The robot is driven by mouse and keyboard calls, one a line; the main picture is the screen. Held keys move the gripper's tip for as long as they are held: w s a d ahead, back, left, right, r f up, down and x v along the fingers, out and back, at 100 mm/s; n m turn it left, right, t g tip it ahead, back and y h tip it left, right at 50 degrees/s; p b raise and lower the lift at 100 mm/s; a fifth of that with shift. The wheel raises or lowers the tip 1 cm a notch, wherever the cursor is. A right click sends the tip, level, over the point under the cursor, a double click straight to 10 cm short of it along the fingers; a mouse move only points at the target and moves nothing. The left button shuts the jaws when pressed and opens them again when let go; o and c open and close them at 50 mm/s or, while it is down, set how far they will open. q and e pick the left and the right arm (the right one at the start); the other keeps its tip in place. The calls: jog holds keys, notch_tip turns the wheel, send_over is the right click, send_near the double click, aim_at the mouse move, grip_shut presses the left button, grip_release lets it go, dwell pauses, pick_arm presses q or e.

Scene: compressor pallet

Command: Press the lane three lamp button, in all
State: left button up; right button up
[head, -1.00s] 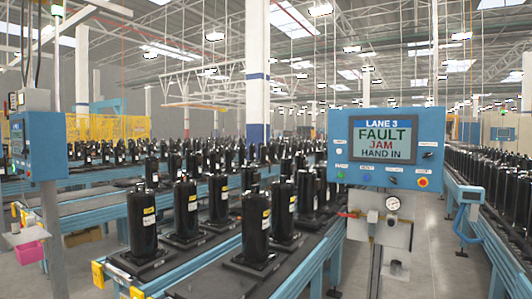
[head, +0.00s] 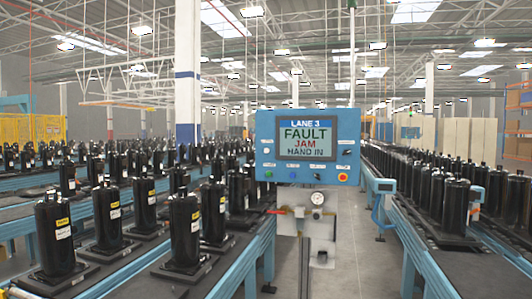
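The blue lane 3 control panel (head: 262,133) stands upright near the middle of the head view. Its screen (head: 307,138) reads "LANE 3", "FAULT", "JAM", "HAND IN". Small buttons with white labels sit beside and below the screen. The labels are too small to read, so I cannot tell which is the lamp button. Neither of my grippers is in view.
A round gauge (head: 317,198) and a red lever (head: 276,211) sit below the panel. A conveyor with black compressors (head: 184,232) runs to the left, another conveyor (head: 430,247) to the right. Bare floor (head: 345,255) shows between them.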

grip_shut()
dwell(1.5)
